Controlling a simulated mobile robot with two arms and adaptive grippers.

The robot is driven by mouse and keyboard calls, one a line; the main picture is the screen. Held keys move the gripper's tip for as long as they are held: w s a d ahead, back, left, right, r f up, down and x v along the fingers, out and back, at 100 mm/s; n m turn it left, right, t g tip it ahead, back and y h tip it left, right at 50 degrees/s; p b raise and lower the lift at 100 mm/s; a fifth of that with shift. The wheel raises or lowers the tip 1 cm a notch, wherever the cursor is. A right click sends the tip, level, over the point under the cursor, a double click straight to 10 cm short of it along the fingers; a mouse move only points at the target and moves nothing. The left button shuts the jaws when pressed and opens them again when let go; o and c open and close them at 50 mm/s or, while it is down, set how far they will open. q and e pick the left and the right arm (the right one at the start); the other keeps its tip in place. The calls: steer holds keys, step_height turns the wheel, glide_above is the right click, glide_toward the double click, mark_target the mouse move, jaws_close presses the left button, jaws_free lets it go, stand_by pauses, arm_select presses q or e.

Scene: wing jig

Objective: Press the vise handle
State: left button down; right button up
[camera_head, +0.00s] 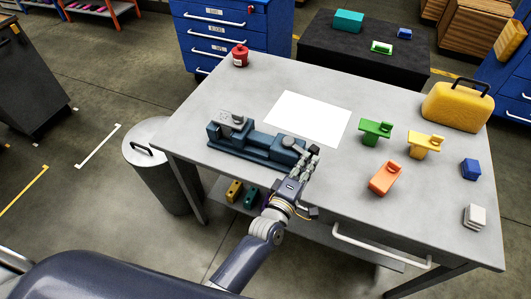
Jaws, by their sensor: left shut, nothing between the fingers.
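The blue-grey vise (255,143) lies along the left front part of the grey table. Its raised jaw end (232,122) is at the left. Its right end, where a pale round piece (288,141) shows, is beside my left gripper. I cannot make out clearly which part is the handle. My left gripper (312,152) is shut and empty at the right end of the vise, over the table's front area. Whether it touches the vise I cannot tell. My right gripper is not in view.
A white sheet (308,117) lies behind the vise. Green (376,130), yellow (424,145) and orange (385,178) pieces stand to the right, with a yellow case (457,106) at the back right. A red can (240,56) stands at the back left. A bin (160,165) is beside the table.

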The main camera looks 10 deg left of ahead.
arm_select(q)
steer(key=shift+w+d, duration=0.45)
steer(key=shift+d, duration=0.05)
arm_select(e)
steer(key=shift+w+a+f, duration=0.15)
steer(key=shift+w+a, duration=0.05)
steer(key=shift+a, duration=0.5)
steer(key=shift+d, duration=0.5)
